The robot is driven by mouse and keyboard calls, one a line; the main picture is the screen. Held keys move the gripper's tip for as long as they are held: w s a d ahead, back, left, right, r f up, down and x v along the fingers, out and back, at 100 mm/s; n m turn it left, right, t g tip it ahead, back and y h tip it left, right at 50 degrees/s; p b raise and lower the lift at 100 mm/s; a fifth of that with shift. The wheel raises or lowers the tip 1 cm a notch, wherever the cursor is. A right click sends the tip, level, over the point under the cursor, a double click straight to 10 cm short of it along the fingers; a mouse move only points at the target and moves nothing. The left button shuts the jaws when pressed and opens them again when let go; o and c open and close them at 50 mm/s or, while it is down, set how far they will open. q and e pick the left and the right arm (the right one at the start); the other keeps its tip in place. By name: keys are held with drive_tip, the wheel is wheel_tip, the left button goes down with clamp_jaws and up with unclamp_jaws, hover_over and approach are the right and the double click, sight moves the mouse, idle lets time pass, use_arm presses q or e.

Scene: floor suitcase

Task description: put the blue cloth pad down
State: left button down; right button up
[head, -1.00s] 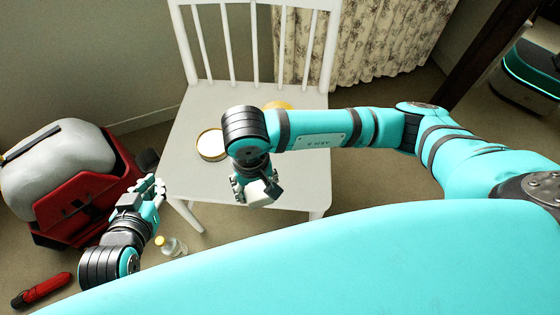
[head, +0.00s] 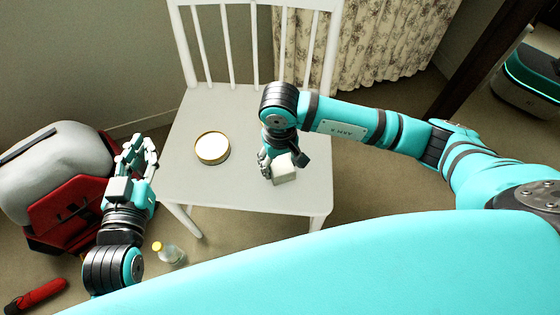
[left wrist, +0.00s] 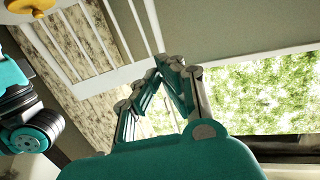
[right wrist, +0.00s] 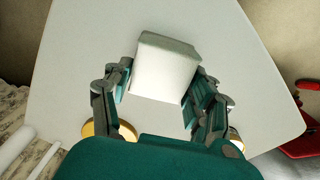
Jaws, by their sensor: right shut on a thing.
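No plainly blue pad shows. A pale grey-white, block-shaped pad (head: 284,168) is in my right gripper (head: 275,165), over the front right part of the white chair seat (head: 225,185). In the right wrist view the pad (right wrist: 165,72) sits between the two fingers of the right gripper (right wrist: 163,80). I cannot tell whether its underside touches the seat. My left gripper (head: 142,148) is empty, raised left of the chair. In the left wrist view the fingertips of the left gripper (left wrist: 162,72) are close together, but whether they meet is unclear.
A round gold-rimmed tin (head: 212,148) stands on the seat, left of the pad. The chair's backrest (head: 255,45) rises behind. A red and grey suitcase (head: 65,185), a yellow-capped bottle (head: 168,253) and a red object (head: 36,296) are on the floor at left. The seat's front left is clear.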

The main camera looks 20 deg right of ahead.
drive_tip(key=shift+f, duration=0.1)
use_arm(q)
drive_tip(key=shift+w+d+r+t, duration=0.1)
drive_tip(key=shift+d+r+t, duration=0.05)
drive_tip(key=shift+r+t, duration=0.35)
use_arm(e)
drive_tip(key=o, duration=1)
use_arm(q)
drive_tip(key=shift+r, duration=0.1)
